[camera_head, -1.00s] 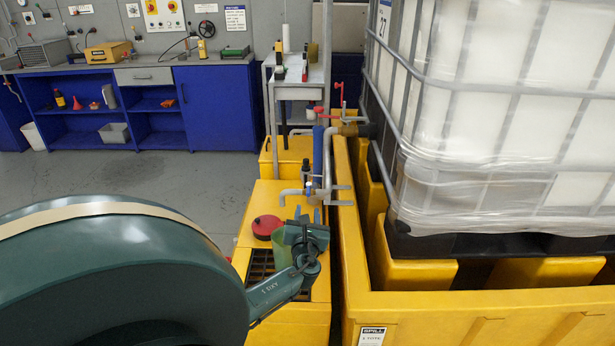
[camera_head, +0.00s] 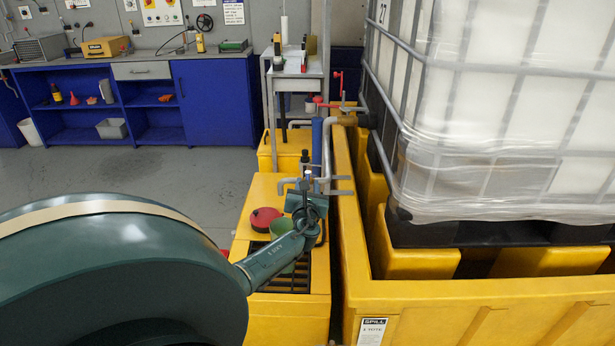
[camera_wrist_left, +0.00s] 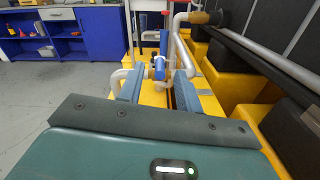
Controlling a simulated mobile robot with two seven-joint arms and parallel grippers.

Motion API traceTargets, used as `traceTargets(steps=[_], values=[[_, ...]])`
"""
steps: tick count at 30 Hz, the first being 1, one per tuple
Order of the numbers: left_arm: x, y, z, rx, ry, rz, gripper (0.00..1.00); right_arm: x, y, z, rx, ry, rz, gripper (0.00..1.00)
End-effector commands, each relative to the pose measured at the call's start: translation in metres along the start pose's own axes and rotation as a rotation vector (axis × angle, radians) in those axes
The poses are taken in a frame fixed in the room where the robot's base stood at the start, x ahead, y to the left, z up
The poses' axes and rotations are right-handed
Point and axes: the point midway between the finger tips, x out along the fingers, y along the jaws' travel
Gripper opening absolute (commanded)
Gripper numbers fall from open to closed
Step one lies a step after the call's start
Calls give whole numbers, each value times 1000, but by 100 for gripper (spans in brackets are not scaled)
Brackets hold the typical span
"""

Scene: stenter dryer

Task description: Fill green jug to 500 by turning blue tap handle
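The green jug (camera_head: 282,226) stands on the dark grate of the yellow unit, partly hidden behind my left arm. A grey tap with a bent spout (camera_head: 288,182) is just beyond my left gripper (camera_head: 306,200). In the left wrist view, the blue tap handle (camera_wrist_left: 159,68) shows ahead, between the lines of the two fingers. My left gripper (camera_wrist_left: 160,88) is open, with its blue-grey fingers apart and nothing clearly held. I cannot tell whether a finger touches the handle. The jug's level marks and contents are not visible. My right gripper is out of view.
A red round lid (camera_head: 264,219) lies on the yellow unit left of the jug. A yellow spill bund (camera_head: 470,310) with a large white wrapped tank (camera_head: 510,90) stands to the right. Grey pipes and a blue upright pipe (camera_head: 316,142) stand close behind the tap. Open floor lies left.

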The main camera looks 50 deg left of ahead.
Motion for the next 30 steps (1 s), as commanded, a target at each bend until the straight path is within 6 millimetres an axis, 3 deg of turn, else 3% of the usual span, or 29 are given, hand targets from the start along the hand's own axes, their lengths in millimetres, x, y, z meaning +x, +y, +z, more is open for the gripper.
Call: traceTargets(steps=[18, 30], values=[[43, 0, -1, 0, -1, 2, 35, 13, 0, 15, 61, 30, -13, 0], [46, 1, 0, 0, 0, 1, 35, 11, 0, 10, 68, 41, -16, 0]])
